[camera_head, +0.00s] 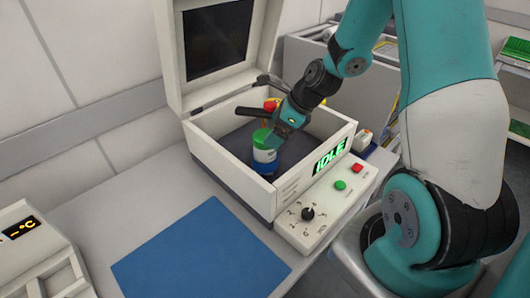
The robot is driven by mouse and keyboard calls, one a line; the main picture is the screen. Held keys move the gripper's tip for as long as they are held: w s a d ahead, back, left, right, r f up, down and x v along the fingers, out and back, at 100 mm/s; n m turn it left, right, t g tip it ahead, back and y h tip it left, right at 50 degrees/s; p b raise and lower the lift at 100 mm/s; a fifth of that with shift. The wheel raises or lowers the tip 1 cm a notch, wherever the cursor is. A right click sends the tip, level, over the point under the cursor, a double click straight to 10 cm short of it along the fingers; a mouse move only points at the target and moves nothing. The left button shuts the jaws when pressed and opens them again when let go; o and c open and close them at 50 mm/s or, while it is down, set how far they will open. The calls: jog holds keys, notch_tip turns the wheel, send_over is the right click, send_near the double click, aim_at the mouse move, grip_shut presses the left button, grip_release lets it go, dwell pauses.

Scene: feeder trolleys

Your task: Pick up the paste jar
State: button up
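The paste jar (264,155) has a green lid, a white band and a blue lower part. It stands upright inside the open light-coloured machine (230,178), near its front wall. My arm reaches in from the upper right, and my gripper (274,136) is at the jar's lid, on its right side. The fingers are small and partly hidden, so I cannot tell whether they touch or grip the jar.
The machine's raised lid (215,45) stands behind the jar. A front panel shows a green IDLE display (330,156), buttons and a black knob (307,214). A blue mat (201,252) lies empty on the bench. A device with a °C display (20,228) is at left.

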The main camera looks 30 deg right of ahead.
aim_at(265, 136)
jog(key=shift+p+x, duration=0.45)
jog(key=shift+x, duration=2.25)
jog(key=shift+w, duration=0.1)
jog(key=c, duration=1.6)
jog(key=shift+r, duration=0.1)
jog(key=shift+c, duration=0.6)
jog(key=shift+r, duration=0.1)
